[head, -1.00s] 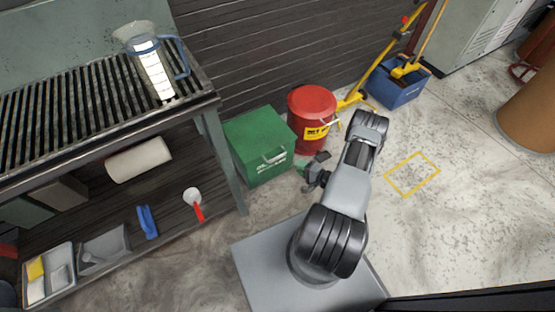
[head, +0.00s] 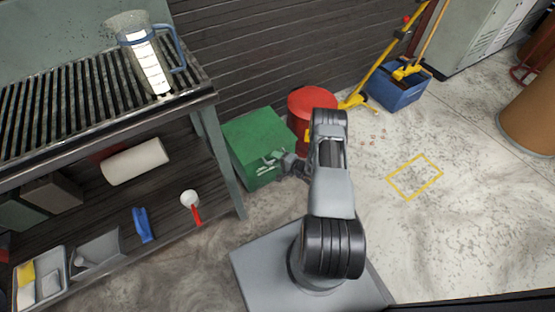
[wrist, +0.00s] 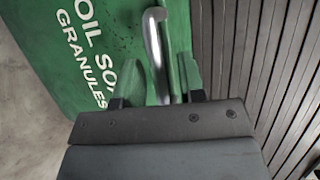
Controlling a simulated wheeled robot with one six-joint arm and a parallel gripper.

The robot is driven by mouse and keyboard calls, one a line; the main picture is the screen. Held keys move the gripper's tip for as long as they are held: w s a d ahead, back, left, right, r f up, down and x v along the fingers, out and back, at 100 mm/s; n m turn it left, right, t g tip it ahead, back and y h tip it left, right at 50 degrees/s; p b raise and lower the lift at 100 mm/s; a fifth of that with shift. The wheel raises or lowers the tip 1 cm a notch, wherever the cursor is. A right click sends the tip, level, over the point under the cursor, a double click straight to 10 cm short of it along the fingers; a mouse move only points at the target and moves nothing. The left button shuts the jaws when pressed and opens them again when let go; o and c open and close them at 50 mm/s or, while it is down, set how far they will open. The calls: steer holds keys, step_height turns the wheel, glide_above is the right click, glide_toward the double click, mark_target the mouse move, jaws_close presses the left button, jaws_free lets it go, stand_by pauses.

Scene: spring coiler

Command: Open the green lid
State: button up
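The green bin (head: 252,138) stands on the floor beside the shelf, its green lid (head: 258,128) closed on top. In the wrist view the green front (wrist: 85,40) carries white lettering, partly "OIL" and "GRANULES". A pale metal handle (wrist: 155,50) sticks out from it. My gripper (wrist: 158,88) is open, with its two fingers apart on either side of the handle's lower end; I cannot tell whether either touches it. In the head view my gripper (head: 287,166) is at the bin's front right, and my arm hides part of that area.
A red can (head: 312,102) stands right behind my arm, close to the bin. The metal shelf (head: 226,160) is left of the bin. A blue mop bucket (head: 395,90) is farther back. The floor at right, around the yellow square (head: 415,177), is clear.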

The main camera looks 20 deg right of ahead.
jaws_close()
stand_by(0.4)
